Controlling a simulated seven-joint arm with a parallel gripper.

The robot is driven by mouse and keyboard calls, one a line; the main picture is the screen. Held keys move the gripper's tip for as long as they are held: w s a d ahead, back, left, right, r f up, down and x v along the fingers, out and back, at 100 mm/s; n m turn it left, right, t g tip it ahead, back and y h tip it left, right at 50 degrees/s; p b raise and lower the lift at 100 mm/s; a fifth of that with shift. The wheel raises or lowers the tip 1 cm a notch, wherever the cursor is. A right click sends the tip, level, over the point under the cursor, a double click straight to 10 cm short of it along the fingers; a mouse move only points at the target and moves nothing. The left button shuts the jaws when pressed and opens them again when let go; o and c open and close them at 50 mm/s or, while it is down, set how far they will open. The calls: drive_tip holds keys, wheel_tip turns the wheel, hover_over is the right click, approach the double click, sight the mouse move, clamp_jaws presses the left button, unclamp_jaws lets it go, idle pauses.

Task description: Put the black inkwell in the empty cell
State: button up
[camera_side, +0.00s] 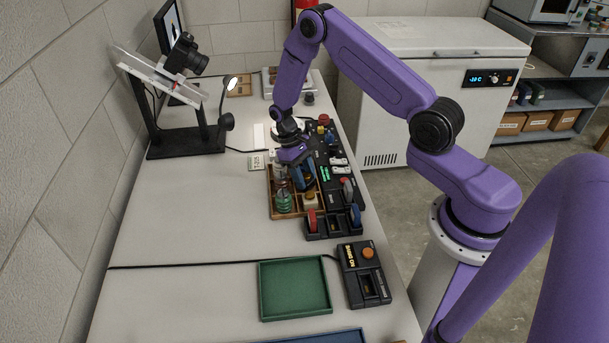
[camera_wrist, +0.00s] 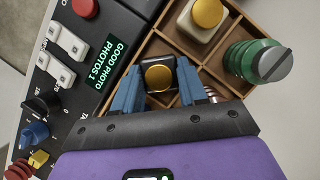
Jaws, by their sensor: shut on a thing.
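My gripper (camera_wrist: 157,72) has blue fingers shut on the black inkwell (camera_wrist: 154,92), a squarish dark bottle with a gold cap. In the side view my gripper (camera_side: 305,180) is low over the wooden divided tray (camera_side: 270,197). The tray (camera_wrist: 160,30) also fills the upper part of the wrist view. A cream inkwell with a gold cap (camera_wrist: 205,15) and a green ribbed inkwell with a grey cap (camera_wrist: 257,60) stand in other cells. The held inkwell is at the tray's control-panel side. I cannot tell whether its base touches the cell floor. My wrist hides the near cells.
A black control panel (camera_wrist: 62,85) with knobs, switches and a green display runs right along the tray. A green shallow tray (camera_side: 293,290) and a black button box (camera_side: 363,275) lie nearer the camera. A camera stand (camera_side: 186,140) is at the left. The table's left-middle is clear.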

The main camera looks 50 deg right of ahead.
drive_tip(key=shift+f, duration=0.1)
drive_tip(key=o, duration=0.8)
drive_tip(key=v, duration=1.2)
drive_tip(key=s+a+r+n+t, duration=0.1)
drive_tip(key=s+a+r+n, duration=0.2)
drive_tip(key=a+r, duration=0.35)
drive_tip(key=s+a+r+n+t+h, duration=0.1)
drive_tip(key=s+a+r+n+t, duration=0.15)
drive_tip(key=s+a+r, duration=0.45)
drive_tip(key=s+n, duration=0.2)
drive_tip(key=s, duration=0.5)
drive_tip(key=s+d+r+n+y, duration=0.1)
drive_tip(key=s+n, duration=0.1)
drive_tip(key=s, duration=0.5)
drive_tip(key=s+r+n+t, duration=0.1)
drive_tip(key=s+n, duration=0.2)
drive_tip(key=s, duration=0.4)
drive_tip(key=shift+s+d, duration=0.3)
drive_tip(key=shift+s, duration=0.05)
